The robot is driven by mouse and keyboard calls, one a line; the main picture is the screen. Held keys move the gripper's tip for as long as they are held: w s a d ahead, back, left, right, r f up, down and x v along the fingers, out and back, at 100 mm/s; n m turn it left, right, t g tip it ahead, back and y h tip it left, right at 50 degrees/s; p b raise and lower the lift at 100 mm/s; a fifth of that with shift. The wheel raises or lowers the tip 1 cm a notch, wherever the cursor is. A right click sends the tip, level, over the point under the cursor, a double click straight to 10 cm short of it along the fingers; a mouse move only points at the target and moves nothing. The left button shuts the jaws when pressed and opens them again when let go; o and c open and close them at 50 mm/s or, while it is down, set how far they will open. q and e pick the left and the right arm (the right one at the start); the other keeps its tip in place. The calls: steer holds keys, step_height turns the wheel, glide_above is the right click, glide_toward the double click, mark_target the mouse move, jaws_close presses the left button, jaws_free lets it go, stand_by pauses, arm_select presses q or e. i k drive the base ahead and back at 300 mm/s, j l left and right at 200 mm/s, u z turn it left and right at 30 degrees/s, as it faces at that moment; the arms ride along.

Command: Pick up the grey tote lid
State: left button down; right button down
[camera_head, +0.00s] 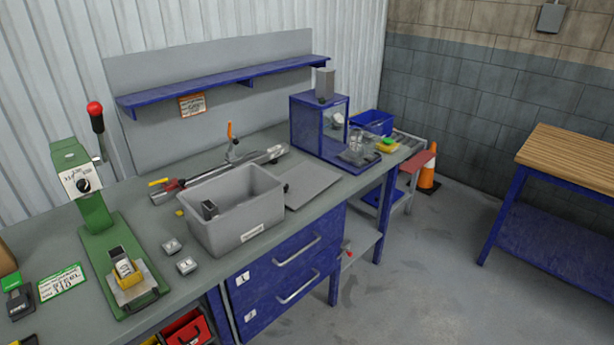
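A flat grey panel, which looks like the grey tote lid (314,183), lies flat on the workbench just right of the tote. Its left edge is close to the tote's right wall, and I cannot tell if they touch. The open grey tote (222,232) stands upright at the middle of the bench, with a white label on its front and a small dark object inside. Neither of my grippers shows in the head view.
A green press (92,205) stands at the left of the workbench (190,290). A clamp-like tool (215,172) lies behind the tote. A blue shelf (225,85) hangs above.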

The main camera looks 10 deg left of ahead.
mark_target(303, 182)
steer(key=i+l+u, duration=0.2)
steer(key=u, duration=0.25)
steer(key=i+l+u, duration=0.25)
steer(key=u, duration=0.2)
steer(key=i+l+u, duration=0.1)
steer(key=l, duration=0.25)
steer(key=i+l+u, duration=0.1)
steer(key=l, duration=0.25)
steer(key=i+l+u, duration=0.15)
steer(key=i+l, duration=0.1)
steer(key=l, duration=0.2)
steer(key=i+l, duration=0.15)
steer(key=l, duration=0.2)
steer(key=i+l, duration=0.1)
steer(key=l, duration=0.2)
steer(key=i+l, duration=0.1)
steer(key=l, duration=0.25)
steer(key=u, duration=0.05)
